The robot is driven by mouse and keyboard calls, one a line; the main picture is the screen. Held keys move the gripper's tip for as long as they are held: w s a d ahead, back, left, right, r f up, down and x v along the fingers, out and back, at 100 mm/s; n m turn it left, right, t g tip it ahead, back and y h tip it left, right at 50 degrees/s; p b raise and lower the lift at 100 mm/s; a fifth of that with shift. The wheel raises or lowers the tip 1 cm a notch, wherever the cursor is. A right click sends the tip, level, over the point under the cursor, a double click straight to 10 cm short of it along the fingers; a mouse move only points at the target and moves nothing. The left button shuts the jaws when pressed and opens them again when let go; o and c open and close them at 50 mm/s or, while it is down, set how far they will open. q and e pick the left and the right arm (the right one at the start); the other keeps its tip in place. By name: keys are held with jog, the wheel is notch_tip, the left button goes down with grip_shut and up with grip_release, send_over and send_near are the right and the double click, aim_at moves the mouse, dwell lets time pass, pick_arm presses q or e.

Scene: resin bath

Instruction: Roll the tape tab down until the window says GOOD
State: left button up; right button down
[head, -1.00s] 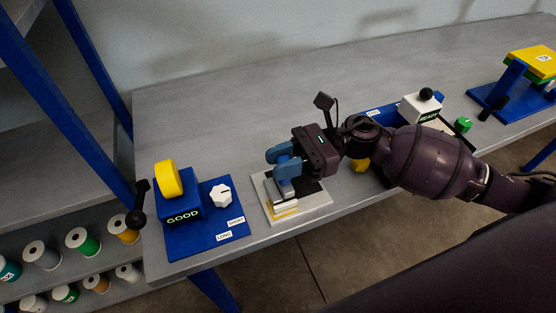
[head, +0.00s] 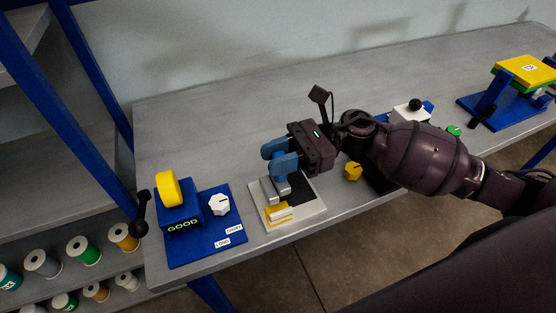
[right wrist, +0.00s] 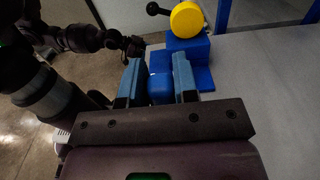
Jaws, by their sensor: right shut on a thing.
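A pale plate (head: 304,212) with a black area lies on the bench, and a yellow-and-white strip, apparently the tape tab (head: 281,213), is at its front. My right gripper (head: 279,165) is above the plate, shut on a small roller whose grey part (head: 270,191) sits just behind the strip. Contact with the strip cannot be told.
The blue station (head: 205,245) carries a yellow wheel (head: 168,188), a black crank and a white knob (head: 219,204). A yellow knob (head: 352,171) and a white box (head: 408,113) are right of the plate. The back of the bench is clear. A shelf with spools stands left.

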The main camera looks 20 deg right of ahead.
jog(key=shift+r+p, duration=0.6)
jog(key=shift+r, duration=0.85)
